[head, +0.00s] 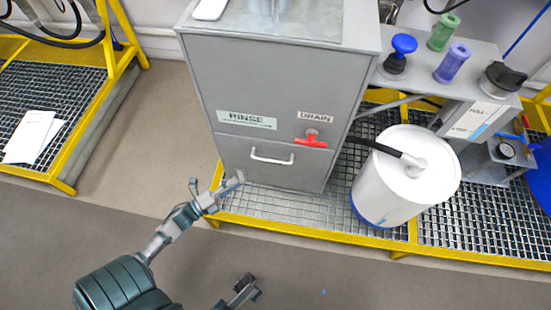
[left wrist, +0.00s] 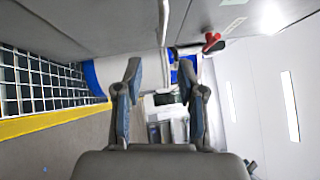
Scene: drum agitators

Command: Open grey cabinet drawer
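The grey cabinet (head: 275,85) stands in the middle of the head view. Its drawer (head: 230,150) is at the bottom of the front and looks closed, with a white bar handle (head: 271,158). My left gripper (head: 217,182) is open and empty, just left of and below the handle, apart from it. In the left wrist view its two fingers (left wrist: 160,78) are spread with nothing between them. A pale curved bar at the top there may be the handle. My right gripper (head: 246,287) is at the bottom edge of the head view, partly cut off; its opening is unclear.
A red drain valve (head: 311,140) sticks out above the drawer's right side. A white drum (head: 400,180) with a black hose stands to the right. A yellow-edged grating (head: 310,208) lies under the cabinet. The floor in front is clear.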

